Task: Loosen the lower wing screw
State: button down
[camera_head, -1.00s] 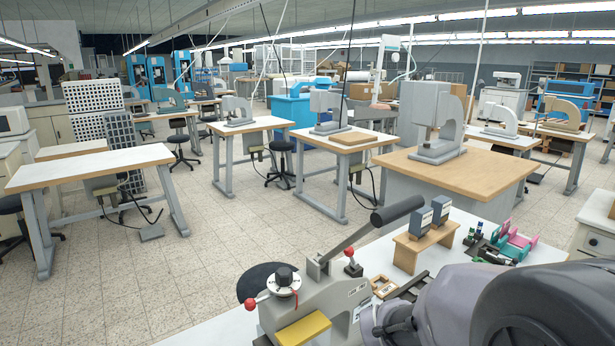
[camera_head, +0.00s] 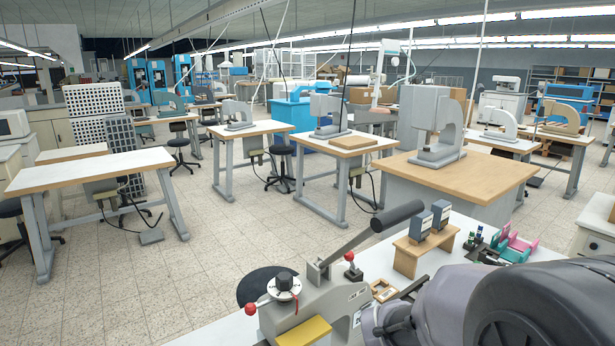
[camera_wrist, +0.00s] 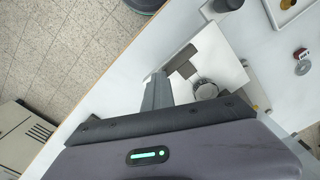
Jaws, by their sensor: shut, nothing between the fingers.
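The grey foil-stamping press (camera_head: 325,305) stands at the bottom of the head view, with a black-gripped lever, red ball knobs and a yellow plate. I cannot make out the lower wing screw in the head view. In the wrist view a round metal knob (camera_wrist: 205,90) shows beside a white plate (camera_wrist: 222,66); I cannot tell whether it is a wing screw. My gripper (camera_wrist: 157,90) is shut and empty, its grey fingers over the white work surface, left of the knob. In the head view my arm fills the lower right, close to the press's right side, and hides part of it.
A wooden stand (camera_head: 424,250) with two dark blocks stands behind the press. A small wooden frame (camera_head: 384,291) lies near it. Green and pink items (camera_head: 512,248) lie at the back right. A grey tray (camera_wrist: 287,12) and a small red item (camera_wrist: 301,54) show in the wrist view.

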jog(key=shift+w+d+r, duration=0.1)
jog(key=shift+w+d, duration=0.05)
jog(key=shift+d, duration=0.2)
jog(key=r+p, duration=0.1)
jog(key=r, duration=0.1)
jog(key=r+p, duration=0.2)
jog(key=s+r+p, duration=0.1)
jog(key=r+p, duration=0.1)
dwell(0.5)
jog(key=s+a+r+m+t+y+b, duration=0.1)
jog(key=s+r+m+t, duration=0.1)
jog(key=s+r, duration=0.3)
jog(key=s+a+r+m+t+y, duration=0.1)
jog(key=s+r+m+t, duration=0.2)
jog(key=r, duration=0.6)
jog(key=shift+s+a+r+m+t+b, duration=0.15)
jog(key=shift+s+r+m+t+b, duration=0.2)
jog(key=shift+s, duration=0.65)
